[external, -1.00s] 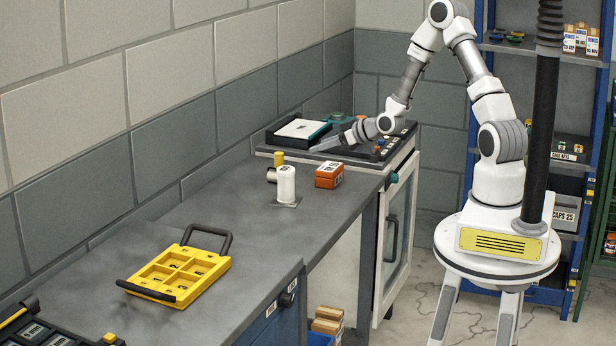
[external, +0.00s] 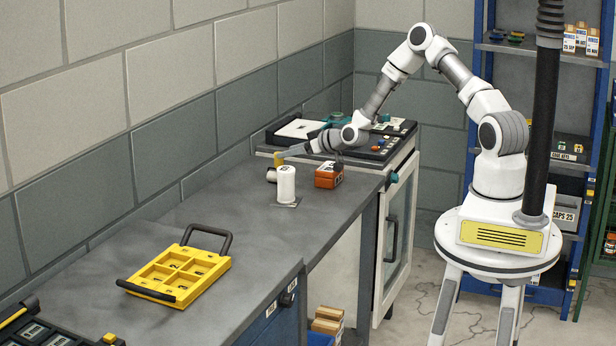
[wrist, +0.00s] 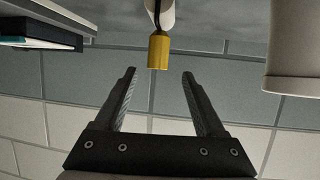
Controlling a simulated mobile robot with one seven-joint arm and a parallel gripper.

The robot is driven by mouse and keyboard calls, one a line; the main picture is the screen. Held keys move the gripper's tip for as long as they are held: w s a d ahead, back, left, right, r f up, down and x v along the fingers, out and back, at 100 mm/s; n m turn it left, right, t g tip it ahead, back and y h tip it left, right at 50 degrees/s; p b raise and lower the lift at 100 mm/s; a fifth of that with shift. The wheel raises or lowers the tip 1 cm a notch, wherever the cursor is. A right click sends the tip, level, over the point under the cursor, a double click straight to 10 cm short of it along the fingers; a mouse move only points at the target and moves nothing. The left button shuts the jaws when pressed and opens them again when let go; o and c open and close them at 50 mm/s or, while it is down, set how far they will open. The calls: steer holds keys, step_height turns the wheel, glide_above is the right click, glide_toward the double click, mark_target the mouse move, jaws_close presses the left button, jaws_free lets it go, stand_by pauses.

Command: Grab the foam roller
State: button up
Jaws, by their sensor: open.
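In the wrist view my gripper (wrist: 159,76) is open and empty, and the yellow cylinder lies centred just beyond the fingertips. I cannot tell the exact gap.
A white cylinder (external: 286,184) stands close by and shows large at right in the wrist view (wrist: 292,55). A yellow tray (external: 165,272) lies farther left. Bare counter (external: 215,215) lies between.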

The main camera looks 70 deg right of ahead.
steer(key=shift+f+p+x, duration=0.2)
steer(key=shift+p+x, duration=0.1)
steer(key=shift+x, duration=1.1)
steer(key=shift+f+p+x, duration=0.15)
steer(key=shift+p+x, duration=0.1)
steer(key=shift+x, duration=1.15)
steer(key=shift+s+d, duration=0.15)
steer(key=shift+d, duration=0.05)
jaws_close()
